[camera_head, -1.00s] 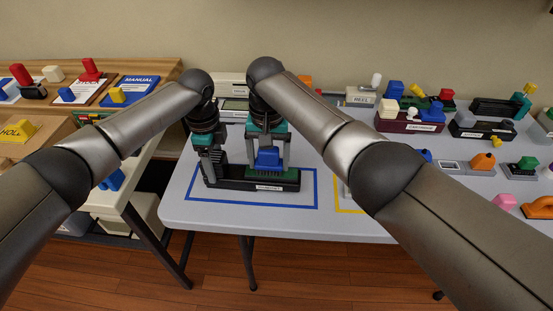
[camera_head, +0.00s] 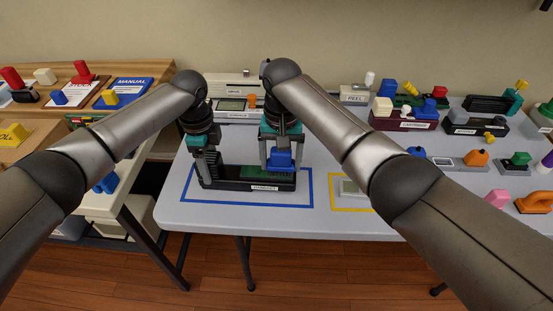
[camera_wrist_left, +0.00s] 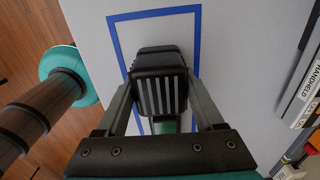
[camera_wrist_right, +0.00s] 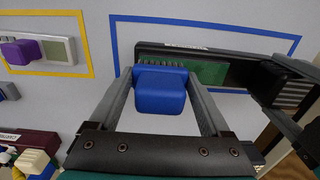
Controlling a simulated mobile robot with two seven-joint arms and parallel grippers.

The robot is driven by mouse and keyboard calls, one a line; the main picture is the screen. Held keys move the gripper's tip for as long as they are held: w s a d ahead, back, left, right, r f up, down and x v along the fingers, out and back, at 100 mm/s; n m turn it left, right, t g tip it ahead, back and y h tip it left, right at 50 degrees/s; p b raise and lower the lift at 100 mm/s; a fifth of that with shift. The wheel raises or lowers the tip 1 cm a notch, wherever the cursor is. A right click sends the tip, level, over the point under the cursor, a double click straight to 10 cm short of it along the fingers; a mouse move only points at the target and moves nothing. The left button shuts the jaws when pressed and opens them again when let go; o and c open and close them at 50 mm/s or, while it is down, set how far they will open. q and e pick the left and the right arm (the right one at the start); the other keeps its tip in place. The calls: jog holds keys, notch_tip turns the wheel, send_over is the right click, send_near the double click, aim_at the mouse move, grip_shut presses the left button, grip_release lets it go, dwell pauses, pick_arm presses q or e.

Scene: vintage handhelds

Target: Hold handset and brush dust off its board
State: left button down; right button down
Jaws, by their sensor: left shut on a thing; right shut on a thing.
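The black handset (camera_head: 235,181) lies inside the blue outline (camera_head: 255,204) on the grey table, its label facing front. My left gripper (camera_head: 205,178) is shut on the handset's ribbed left end; that end fills the jaws in the left wrist view (camera_wrist_left: 160,95). My right gripper (camera_head: 280,160) is shut on the blue block handle of a brush (camera_head: 281,159). In the right wrist view the brush (camera_wrist_right: 160,90) is at the handset's edge by the green board (camera_wrist_right: 207,72), with bristles showing beside it. Whether the bristles touch the board is unclear.
A yellow outline (camera_head: 334,194) with a small light device lies right of the handset. Labelled boxes stand behind it. Several coloured blocks and tools (camera_head: 410,120) crowd the table's right side. A wooden shelf (camera_head: 150,70) stands at the left.

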pick_arm(q)
jog(key=shift+s+f, duration=0.15)
jog(key=shift+f, duration=0.1)
pick_arm(e)
jog(key=shift+d+f, duration=0.1)
jog(key=shift+a, duration=2.05)
jog(key=shift+s+d+f, duration=0.1)
jog(key=shift+d, duration=1.95)
jog(key=shift+a, duration=0.1)
jog(key=shift+r, duration=5.1)
